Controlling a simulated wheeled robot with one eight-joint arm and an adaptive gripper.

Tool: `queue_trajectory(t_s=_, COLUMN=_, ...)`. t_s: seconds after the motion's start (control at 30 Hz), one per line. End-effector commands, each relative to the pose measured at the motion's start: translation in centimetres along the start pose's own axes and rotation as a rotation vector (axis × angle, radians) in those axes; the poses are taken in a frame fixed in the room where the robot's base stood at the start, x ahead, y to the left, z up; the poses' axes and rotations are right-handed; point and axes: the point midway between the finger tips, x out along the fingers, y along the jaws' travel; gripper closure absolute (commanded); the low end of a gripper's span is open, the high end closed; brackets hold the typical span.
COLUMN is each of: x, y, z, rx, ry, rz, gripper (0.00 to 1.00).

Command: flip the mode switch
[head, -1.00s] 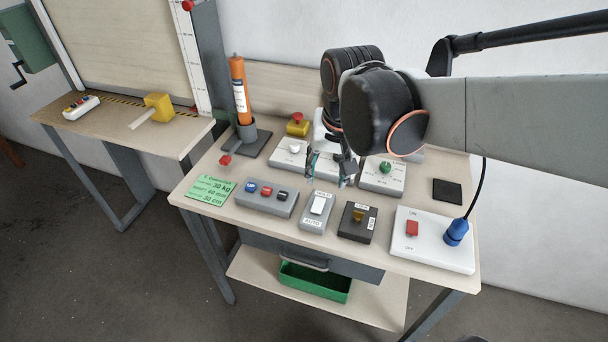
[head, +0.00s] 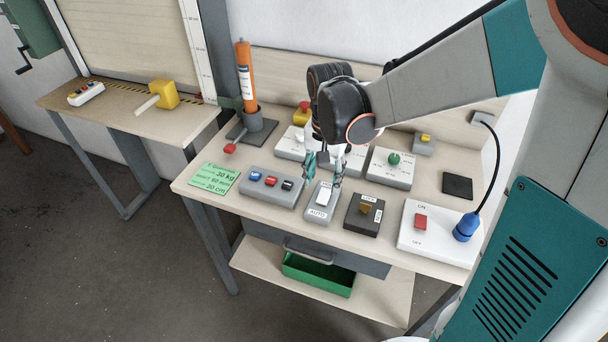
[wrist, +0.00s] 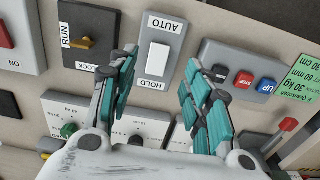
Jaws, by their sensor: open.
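The mode switch is a white rocker (head: 324,196) on a small grey box (head: 317,215) labelled AUTO and HOLD, in the middle of the workbench. It also shows in the wrist view, where the rocker (wrist: 158,58) stands between my two fingers, with AUTO at the top and HOLD at the bottom. My gripper (head: 323,179) is open and empty, with its teal-padded fingers pointing down just behind and above the rocker. In the wrist view my gripper (wrist: 161,62) has a fingertip on either side of the switch box. I cannot tell which way the rocker is tilted.
Left of it is a box with several push buttons (head: 270,181); right of it is a dark box with a brass lever (head: 365,209) and a white panel with a red switch (head: 420,222). An orange tube (head: 245,75) stands at back left.

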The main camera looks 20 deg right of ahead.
Motion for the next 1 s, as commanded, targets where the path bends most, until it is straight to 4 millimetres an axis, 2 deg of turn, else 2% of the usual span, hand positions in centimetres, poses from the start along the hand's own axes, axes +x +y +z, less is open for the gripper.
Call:
queue_trajectory(t_s=0.03, x=1.4, y=0.0, z=0.0, rx=0.0, ry=0.0, rz=0.0, gripper=0.55)
queue_trajectory(t_s=0.1, x=2.7, y=0.0, z=0.0, rx=0.0, ry=0.0, rz=0.0, gripper=0.55)
queue_trajectory(t_s=0.33, x=6.0, y=0.0, z=0.0, rx=0.0, ry=0.0, rz=0.0, gripper=0.55)
queue_trajectory(t_s=0.5, x=7.1, y=0.0, z=0.0, rx=0.0, ry=0.0, rz=0.0, gripper=0.55)
queue_trajectory(t_s=0.8, x=7.2, y=0.1, z=0.0, rx=0.0, ry=0.0, rz=0.0, gripper=0.55)
queue_trajectory(t_s=0.83, x=7.2, y=0.1, z=0.0, rx=0.0, ry=0.0, rz=0.0, gripper=0.57)
queue_trajectory(t_s=1.0, x=7.2, y=0.1, z=0.0, rx=0.0, ry=0.0, rz=0.0, gripper=0.96)
